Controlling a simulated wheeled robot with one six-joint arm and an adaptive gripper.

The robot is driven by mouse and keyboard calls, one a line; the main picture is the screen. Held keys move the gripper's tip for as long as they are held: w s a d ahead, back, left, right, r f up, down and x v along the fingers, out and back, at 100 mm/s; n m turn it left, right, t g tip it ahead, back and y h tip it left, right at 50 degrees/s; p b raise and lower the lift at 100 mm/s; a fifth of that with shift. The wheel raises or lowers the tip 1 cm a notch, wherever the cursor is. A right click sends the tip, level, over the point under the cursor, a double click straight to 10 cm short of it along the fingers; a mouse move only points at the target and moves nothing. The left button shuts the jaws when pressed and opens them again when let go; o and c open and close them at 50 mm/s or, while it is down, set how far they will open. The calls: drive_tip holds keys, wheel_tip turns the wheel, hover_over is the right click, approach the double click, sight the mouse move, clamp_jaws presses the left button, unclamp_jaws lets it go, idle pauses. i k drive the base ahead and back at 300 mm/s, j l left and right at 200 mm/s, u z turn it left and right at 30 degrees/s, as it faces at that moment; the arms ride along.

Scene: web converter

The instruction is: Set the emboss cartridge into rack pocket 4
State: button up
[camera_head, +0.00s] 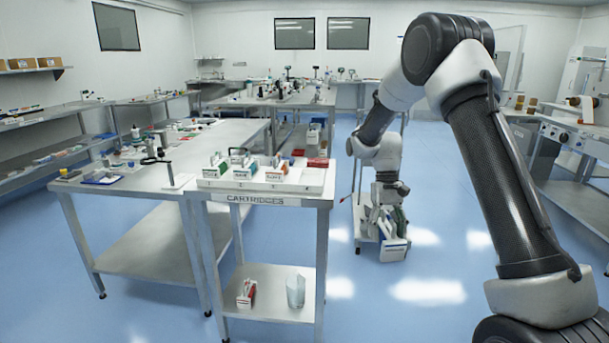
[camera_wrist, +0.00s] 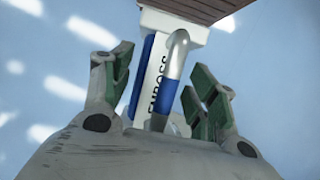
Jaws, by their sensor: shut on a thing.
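The emboss cartridge (camera_wrist: 152,78) is white and blue with a looped handle, and its label reads EMBOSS in the wrist view. My gripper (camera_wrist: 160,90) has green-padded fingers on both sides of the handle and is shut on it. In the head view my gripper (camera_head: 388,205) points down and the cartridge (camera_head: 393,251) hangs below it, over the floor right of the cartridge table. The white rack (camera_head: 312,181) stands on that table, apart from the cartridge. Pocket numbers are too small to read.
The table marked CARTRIDGES (camera_head: 262,199) has a lower shelf (camera_head: 270,300) with a small red-and-white item and a clear container. A red item (camera_head: 317,163) sits at the rack's right end. A steel workbench (camera_head: 145,183) adjoins on the left. Open blue floor lies right of the table.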

sight(310, 181)
drive_tip(key=i+j+z, duration=0.2)
drive_tip(key=j+z, duration=0.2)
drive_tip(key=j, duration=1.05)
drive_tip(key=j+z, duration=0.4)
drive_tip(key=j, duration=1)
